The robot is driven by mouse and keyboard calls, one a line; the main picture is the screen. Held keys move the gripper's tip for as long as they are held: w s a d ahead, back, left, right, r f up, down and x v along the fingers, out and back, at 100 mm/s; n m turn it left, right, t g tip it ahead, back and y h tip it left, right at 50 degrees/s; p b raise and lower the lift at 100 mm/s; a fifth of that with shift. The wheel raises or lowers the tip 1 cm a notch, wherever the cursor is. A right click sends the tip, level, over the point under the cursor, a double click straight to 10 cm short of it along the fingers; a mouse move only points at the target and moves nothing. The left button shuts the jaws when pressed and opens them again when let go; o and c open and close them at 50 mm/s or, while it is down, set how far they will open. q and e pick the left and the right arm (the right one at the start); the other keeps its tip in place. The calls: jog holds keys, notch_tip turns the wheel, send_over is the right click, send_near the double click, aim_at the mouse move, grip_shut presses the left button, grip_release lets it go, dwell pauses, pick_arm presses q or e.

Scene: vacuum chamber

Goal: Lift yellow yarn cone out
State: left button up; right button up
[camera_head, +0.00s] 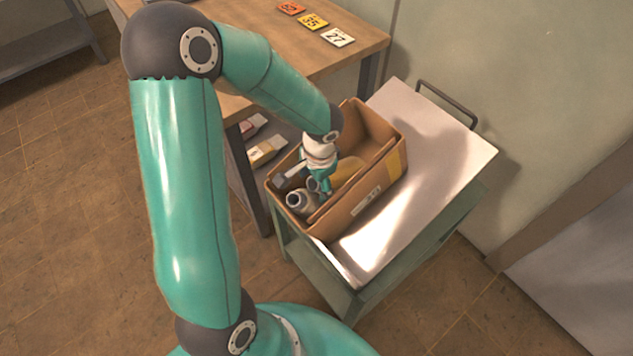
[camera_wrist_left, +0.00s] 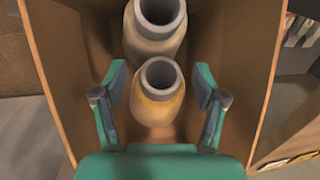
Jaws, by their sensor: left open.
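The yellow yarn cone (camera_head: 347,170) lies in the cardboard box (camera_head: 372,196), partly hidden by my left gripper (camera_head: 324,186). In the left wrist view the yellow cone (camera_wrist_left: 157,112), with its dark tube opening, lies between the two open fingers of my left gripper (camera_wrist_left: 160,85). Gaps show between the cone and both fingers. A grey yarn cone (camera_head: 299,202) is in the same box, and it shows just beyond the yellow one in the left wrist view (camera_wrist_left: 156,40). My right gripper is not in view.
The box stands on a metal-topped cart (camera_head: 438,140) with a dark handle (camera_head: 447,104); the cart top right of the box is bare. Its walls (camera_wrist_left: 245,60) rise close around the gripper. A wooden table (camera_head: 262,50) with number cards (camera_head: 313,22) stands behind left.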

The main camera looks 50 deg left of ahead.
pick_arm(q)
jog(key=shift+c, duration=0.3)
grip_shut()
jog(key=shift+r, duration=0.15)
jog(key=shift+s+a+r+p, duration=0.1)
jog(key=shift+s+r+p, duration=0.1)
jog(key=shift+s+r, duration=0.5)
jog(key=shift+s+a+r+p, duration=0.1)
jog(key=shift+s+r+p, duration=0.2)
jog(key=shift+s, duration=0.65)
jog(key=shift+s+r+p, duration=0.15)
jog(key=shift+s+r, duration=0.35)
jog(key=shift+s, duration=0.35)
jog(key=s+r+p, duration=0.1)
jog(key=s+r, duration=0.6)
jog(key=s, duration=0.4)
jog(key=shift+s+a+r, duration=0.35)
jog(key=shift+a+r, duration=0.05)
jog(key=shift+a, duration=0.05)
